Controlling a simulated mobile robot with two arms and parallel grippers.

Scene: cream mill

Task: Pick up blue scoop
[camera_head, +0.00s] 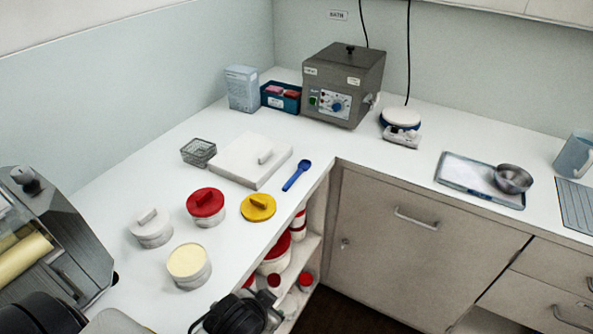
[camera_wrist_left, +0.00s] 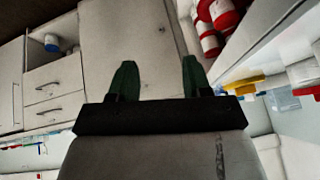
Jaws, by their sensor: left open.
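The blue scoop (camera_head: 297,175) lies flat on the white counter in the head view, close to the counter's front edge, beside a white lidded block. Its round bowl points away and its handle points toward me. My left gripper (camera_head: 238,315) is low in the head view, in front of the open shelves, well apart from the scoop. In the left wrist view its two dark fingers (camera_wrist_left: 158,70) are spread with nothing between them. A small blue patch shows there near the yellow lid; I cannot tell whether it is the scoop. My right gripper is not in view.
A white block (camera_head: 235,165), a yellow lid (camera_head: 258,207), a red-lidded jar (camera_head: 205,206), a white-lidded jar (camera_head: 150,230) and an open cream jar (camera_head: 188,266) stand nearby. Open shelves (camera_head: 312,245) with red-lidded tubs lie below the edge. A grey bath (camera_head: 340,85) stands behind.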

